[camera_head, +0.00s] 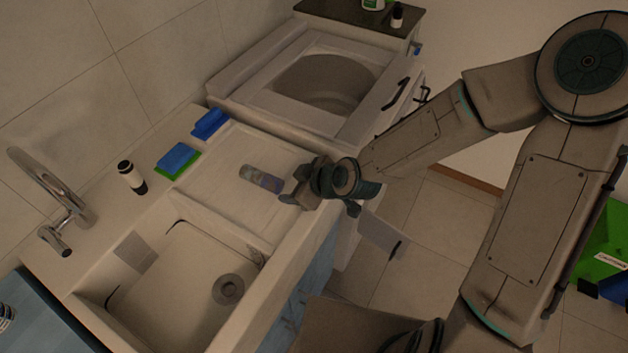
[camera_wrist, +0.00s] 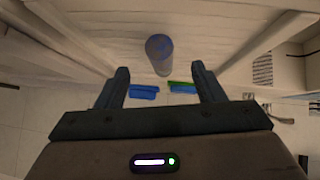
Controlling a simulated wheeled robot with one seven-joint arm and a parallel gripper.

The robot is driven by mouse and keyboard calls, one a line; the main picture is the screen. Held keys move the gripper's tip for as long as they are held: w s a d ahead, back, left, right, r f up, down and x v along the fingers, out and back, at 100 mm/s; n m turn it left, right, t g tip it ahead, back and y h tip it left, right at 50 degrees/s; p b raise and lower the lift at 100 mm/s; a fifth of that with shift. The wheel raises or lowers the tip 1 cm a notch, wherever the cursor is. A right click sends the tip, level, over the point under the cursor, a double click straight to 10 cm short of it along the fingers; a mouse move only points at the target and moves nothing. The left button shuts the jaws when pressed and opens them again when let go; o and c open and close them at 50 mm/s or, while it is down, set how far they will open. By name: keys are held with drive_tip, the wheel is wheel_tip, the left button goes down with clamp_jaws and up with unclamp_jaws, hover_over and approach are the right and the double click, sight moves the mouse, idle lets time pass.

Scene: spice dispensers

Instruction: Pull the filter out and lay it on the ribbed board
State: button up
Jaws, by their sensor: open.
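A grey, see-through-looking cylinder with a bluish end (camera_head: 261,179), which looks like the filter, lies on the pale ribbed board (camera_head: 222,160) beside the sink. In the wrist view the cylinder (camera_wrist: 159,50) shows between and beyond my fingertips, with clear gaps to both sides. My gripper (camera_head: 290,192) is open and empty at the board's right edge, close to the cylinder's bluish end. The two fingers (camera_wrist: 160,72) stand wide apart in the wrist view. I cannot tell the exact height of the fingers over the board.
A blue sponge (camera_head: 178,158) on a green one and a blue item (camera_head: 209,123) lie behind the board. A dark bottle (camera_head: 131,177) and the tap (camera_head: 60,205) stand near the sink (camera_head: 185,290). A pale flap (camera_head: 378,236) sticks out below my gripper.

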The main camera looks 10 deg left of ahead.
drive_tip(key=b+v, duration=0.1)
drive_tip(key=v, duration=0.7)
idle(0.4)
idle(0.6)
